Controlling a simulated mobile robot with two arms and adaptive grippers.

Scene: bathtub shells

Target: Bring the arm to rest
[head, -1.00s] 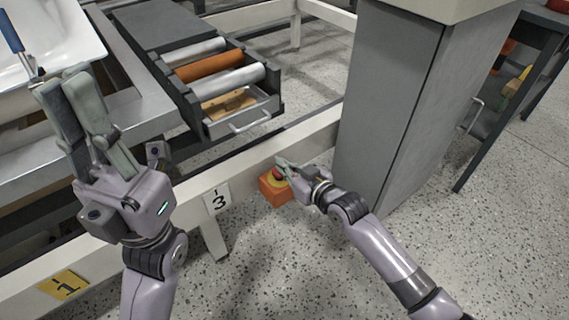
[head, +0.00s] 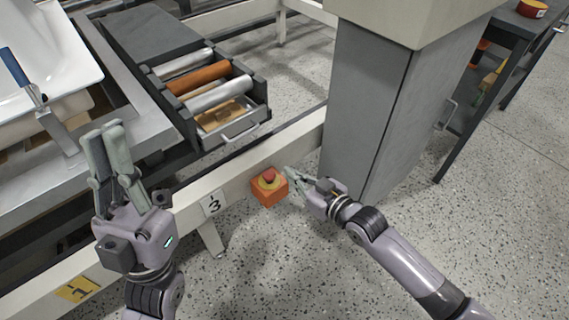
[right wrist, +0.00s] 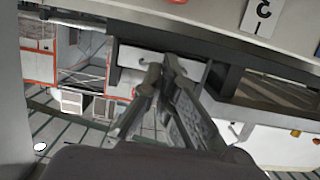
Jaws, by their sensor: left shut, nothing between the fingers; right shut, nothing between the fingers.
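My left gripper (head: 114,170) stands upright at the left of the head view, shut and empty, in front of the bench edge. My right gripper (head: 290,180) is at the middle of the head view, shut and empty. It is just right of an orange box with a red button (head: 269,187) on the pale frame rail, and looks apart from it. In the right wrist view the right gripper's fingers (right wrist: 162,72) point up the picture with nothing between them.
An open drawer unit with rollers (head: 208,90) is behind the rail. A grey cabinet (head: 365,110) stands close behind my right gripper. A white tub shell (head: 50,50) and a blue-handled tool (head: 25,75) are at the left. Speckled floor (head: 490,220) is clear at the right.

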